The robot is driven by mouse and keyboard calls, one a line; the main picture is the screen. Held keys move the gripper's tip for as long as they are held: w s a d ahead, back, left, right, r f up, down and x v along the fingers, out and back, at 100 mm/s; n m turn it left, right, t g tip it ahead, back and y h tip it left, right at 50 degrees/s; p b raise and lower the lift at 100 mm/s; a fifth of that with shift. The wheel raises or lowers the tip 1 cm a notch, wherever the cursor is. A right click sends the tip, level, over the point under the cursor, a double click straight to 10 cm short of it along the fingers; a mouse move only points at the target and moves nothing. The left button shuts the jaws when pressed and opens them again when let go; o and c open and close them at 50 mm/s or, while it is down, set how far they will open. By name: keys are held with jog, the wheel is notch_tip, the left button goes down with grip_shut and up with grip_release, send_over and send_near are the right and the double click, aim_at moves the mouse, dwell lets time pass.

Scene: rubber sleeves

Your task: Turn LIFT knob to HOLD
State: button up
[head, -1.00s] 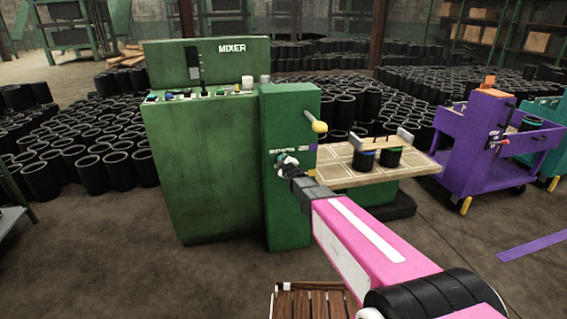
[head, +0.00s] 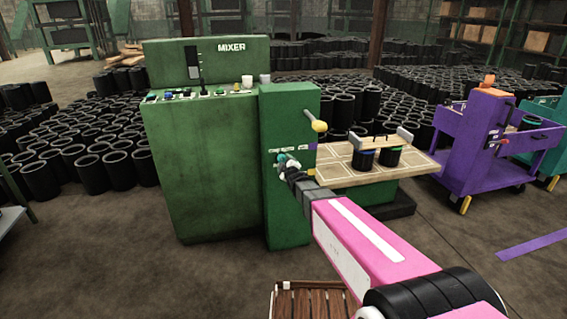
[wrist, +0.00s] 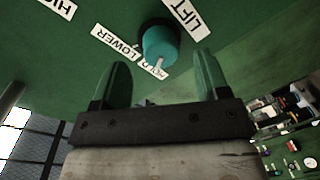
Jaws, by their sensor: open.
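The teal LIFT knob (wrist: 160,46) sits on the green panel in the wrist view, with a pale mark on its near side beside the partly hidden HOLD label (wrist: 152,68). The LIFT label (wrist: 186,18) is to its upper right and the LOWER label (wrist: 115,42) to its left. My gripper (wrist: 162,64) is open, its two green fingers apart on either side below the knob, with no clear contact. In the head view my gripper (head: 284,160) is at the front of the narrow green column (head: 290,215), where the knob is too small to make out.
The green MIXER cabinet (head: 215,165) stands left of the column. A yellow-ended lever (head: 318,126) juts out above my gripper. A table (head: 335,174) with black sleeves (head: 389,156) is to the right, and a purple cart (head: 485,140) stands farther right.

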jog(key=v, duration=0.7)
jog(key=shift+s, duration=0.1)
jog(key=s+d+f+m+g+h, duration=0.3)
jog(key=s+d+f+m+g, duration=0.25)
jog(key=s+d, duration=0.3)
jog(key=s+d+f+m+g+h, duration=0.35)
jog(key=s+d+m+g, duration=0.3)
jog(key=d, duration=0.25)
jog(key=s+d+m+g+y, duration=0.1)
jog(key=s+d+m+g, duration=0.1)
jog(key=s, duration=0.7)
jog(key=shift+d+f+m+g, duration=0.25)
jog(key=shift+m+g, duration=0.35)
jog(key=shift+g, duration=0.6)
